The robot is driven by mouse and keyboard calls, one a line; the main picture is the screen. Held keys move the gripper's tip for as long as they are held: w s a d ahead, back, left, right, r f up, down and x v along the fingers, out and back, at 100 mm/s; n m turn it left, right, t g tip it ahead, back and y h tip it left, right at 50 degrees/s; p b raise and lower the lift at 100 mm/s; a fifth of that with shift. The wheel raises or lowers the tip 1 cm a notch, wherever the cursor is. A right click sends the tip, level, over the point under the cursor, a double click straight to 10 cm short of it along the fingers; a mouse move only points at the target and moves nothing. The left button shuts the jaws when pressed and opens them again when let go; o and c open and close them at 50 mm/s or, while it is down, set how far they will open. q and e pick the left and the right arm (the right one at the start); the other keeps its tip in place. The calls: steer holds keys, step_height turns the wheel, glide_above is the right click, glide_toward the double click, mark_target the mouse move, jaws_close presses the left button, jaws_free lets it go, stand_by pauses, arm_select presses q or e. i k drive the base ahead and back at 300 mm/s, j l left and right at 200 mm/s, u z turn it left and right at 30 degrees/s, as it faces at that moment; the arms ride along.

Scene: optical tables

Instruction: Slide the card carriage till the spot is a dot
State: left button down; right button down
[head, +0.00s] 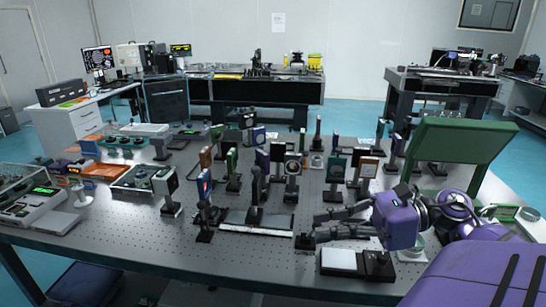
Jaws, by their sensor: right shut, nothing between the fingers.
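A rail (257,231) with a pale front strip lies along the front middle of the optical table. A dark upright mount (255,190) stands at the rail, near its middle. A small upright card with a blue and red face (205,187) stands on a post near the rail's left end. I cannot tell which of these is the card carriage, and no light spot can be made out. My right gripper (319,228) is shut and empty, pointing left just beyond the rail's right end, beside a small dark block (305,241). My left gripper is out of view.
Several post-mounted optics (293,170) crowd the table (130,222) behind the rail. A black and white box (357,263) sits below my right gripper at the front edge. A green panel (460,140) stands at right. Instruments fill the left side.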

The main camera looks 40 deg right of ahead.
mark_target(254, 217)
steer(key=i+l, duration=0.2)
steer(key=l, duration=0.15)
steer(key=i+l, duration=0.45)
steer(key=l, duration=0.2)
